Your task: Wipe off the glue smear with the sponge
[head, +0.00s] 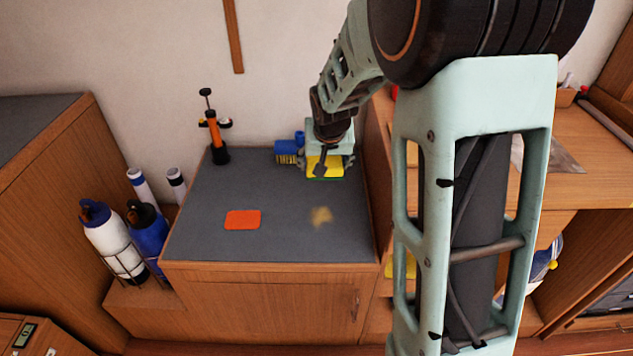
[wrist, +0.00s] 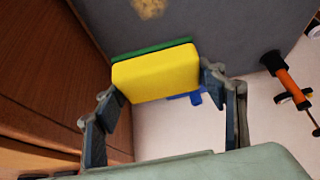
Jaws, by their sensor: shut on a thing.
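The sponge (head: 325,167) is a yellow block with a green layer on one side. It is near the back right of the grey cabinet top and also fills the middle of the wrist view (wrist: 157,76). My gripper (head: 328,150) is shut on the sponge, with a finger at each end in the wrist view (wrist: 163,84). I cannot tell whether the sponge touches the surface. The glue smear (head: 321,216) is a tan, blotchy patch on the grey top, in front of and apart from the sponge. It shows at the top edge of the wrist view (wrist: 149,8).
An orange-red flat pad (head: 243,220) lies left of the smear. A blue brush-like item (head: 288,150) stands left of the sponge. An orange and black pump (head: 215,135) stands at the back left. A wooden side panel (head: 376,150) rises at the right. The front of the top is clear.

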